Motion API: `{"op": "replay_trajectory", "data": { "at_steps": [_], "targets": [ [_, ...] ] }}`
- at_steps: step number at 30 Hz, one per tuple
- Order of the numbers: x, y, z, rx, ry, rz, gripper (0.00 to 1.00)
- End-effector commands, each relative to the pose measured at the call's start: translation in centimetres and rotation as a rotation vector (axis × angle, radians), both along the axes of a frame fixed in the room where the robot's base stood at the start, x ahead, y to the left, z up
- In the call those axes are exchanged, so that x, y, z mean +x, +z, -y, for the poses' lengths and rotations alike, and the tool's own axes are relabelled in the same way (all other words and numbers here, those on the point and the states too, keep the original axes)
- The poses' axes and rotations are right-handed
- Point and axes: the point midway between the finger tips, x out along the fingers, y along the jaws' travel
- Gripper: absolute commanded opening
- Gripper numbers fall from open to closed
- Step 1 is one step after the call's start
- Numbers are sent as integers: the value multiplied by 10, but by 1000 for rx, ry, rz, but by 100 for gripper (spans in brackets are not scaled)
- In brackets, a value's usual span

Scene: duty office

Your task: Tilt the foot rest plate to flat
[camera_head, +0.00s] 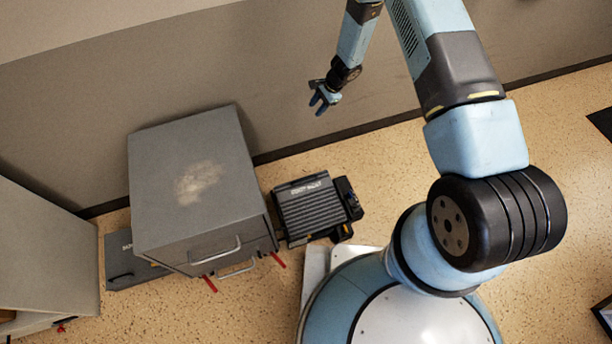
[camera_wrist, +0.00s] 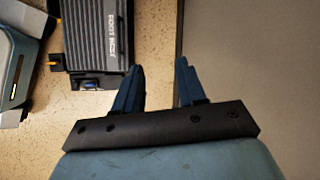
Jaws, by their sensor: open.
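The foot rest plate (camera_head: 309,207) is dark grey and ribbed, with a lettered strip along its far edge. It sits low on the floor, just right of the grey cabinet. In the wrist view the plate (camera_wrist: 95,30) shows at the upper left, partly cut off by the frame. I cannot tell its exact tilt. My gripper (camera_head: 322,101) is open and empty, above and beyond the plate near the wall. In the wrist view its two blue fingers (camera_wrist: 158,90) are apart, with floor and wall behind them, and do not touch the plate.
A grey drawer cabinet (camera_head: 190,185) stands directly left of the foot rest, with red pieces (camera_head: 210,284) at its base. A black and yellow part (camera_head: 347,198) sits at the plate's right side. The wall (camera_head: 285,80) rises behind. Speckled floor (camera_head: 400,160) is clear to the right.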

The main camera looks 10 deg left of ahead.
Motion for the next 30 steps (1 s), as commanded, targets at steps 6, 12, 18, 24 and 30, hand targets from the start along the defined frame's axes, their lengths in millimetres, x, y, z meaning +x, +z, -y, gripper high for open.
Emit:
{"op": "replay_trajectory", "data": {
  "at_steps": [6,12,18,24,30],
  "targets": [
    [-39,-103,-1,-42,-85,-87,40],
    [-75,-175,4,-80,-152,-145,40],
    [-96,-210,7,-104,-187,-172,40],
    [-102,-225,6,-109,-194,-178,40],
    [-107,-251,-4,-108,-190,-178,40]
  ]
}}
